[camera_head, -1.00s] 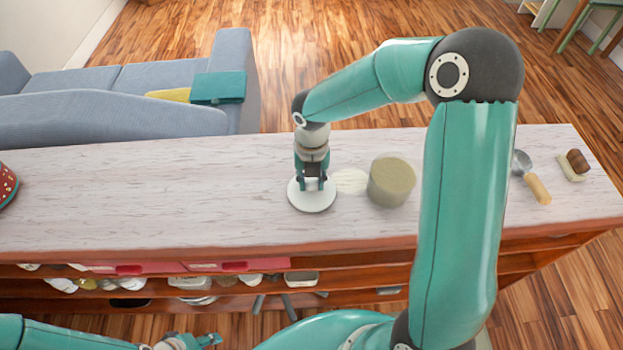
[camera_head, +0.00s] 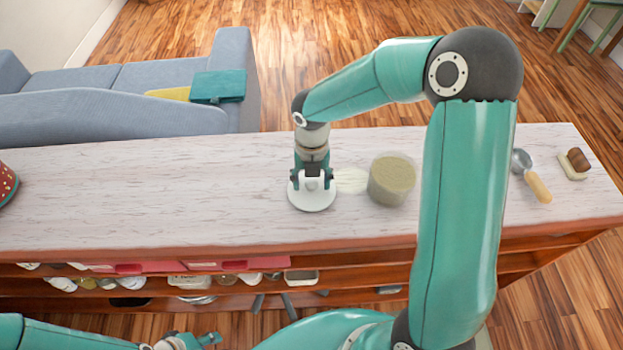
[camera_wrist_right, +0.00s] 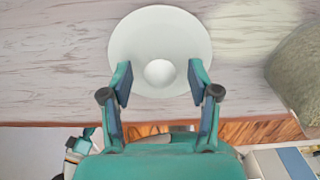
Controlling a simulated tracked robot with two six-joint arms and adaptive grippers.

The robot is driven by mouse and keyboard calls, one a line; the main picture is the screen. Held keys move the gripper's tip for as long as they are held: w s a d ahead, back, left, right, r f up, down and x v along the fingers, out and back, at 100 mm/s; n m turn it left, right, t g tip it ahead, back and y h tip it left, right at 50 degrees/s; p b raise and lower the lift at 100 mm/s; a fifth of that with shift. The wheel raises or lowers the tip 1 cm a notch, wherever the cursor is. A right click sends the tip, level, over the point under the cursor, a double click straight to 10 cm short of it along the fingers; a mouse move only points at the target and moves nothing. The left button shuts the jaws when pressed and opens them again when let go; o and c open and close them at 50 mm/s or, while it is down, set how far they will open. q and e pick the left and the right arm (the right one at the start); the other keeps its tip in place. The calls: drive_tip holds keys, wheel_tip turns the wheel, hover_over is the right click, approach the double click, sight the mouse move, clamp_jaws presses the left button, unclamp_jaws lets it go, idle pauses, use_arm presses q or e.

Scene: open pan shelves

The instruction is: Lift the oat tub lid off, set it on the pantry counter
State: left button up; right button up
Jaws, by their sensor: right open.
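The white round lid (camera_head: 313,202) lies flat on the pantry counter (camera_head: 150,200), left of the oat tub (camera_head: 388,186). The tub stands upright without a lid, its beige contents showing at the top. My right gripper (camera_head: 312,184) is directly over the lid, with its fingers open on either side of the lid's round knob. In the right wrist view the lid (camera_wrist_right: 160,30) shows its knob between the two spread fingertips (camera_wrist_right: 161,82), with a gap on each side. My left gripper (camera_head: 190,341) is low at the bottom left, away from the counter; its jaw state is unclear.
A metal scoop with a wooden handle (camera_head: 538,186) and a brown-topped brush or block (camera_head: 575,163) lie at the right. A red dotted object (camera_head: 5,186) stands at the far left edge. The counter left of the lid is clear. Shelves below hold several items.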

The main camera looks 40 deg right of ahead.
drive_tip(key=shift+r, duration=0.1)
idle(0.3)
drive_tip(key=shift+r+p, duration=3.75)
drive_tip(key=shift+r, duration=0.2)
wheel_tip(320, 180, up, 12)
drive_tip(key=shift+f, duration=0.1)
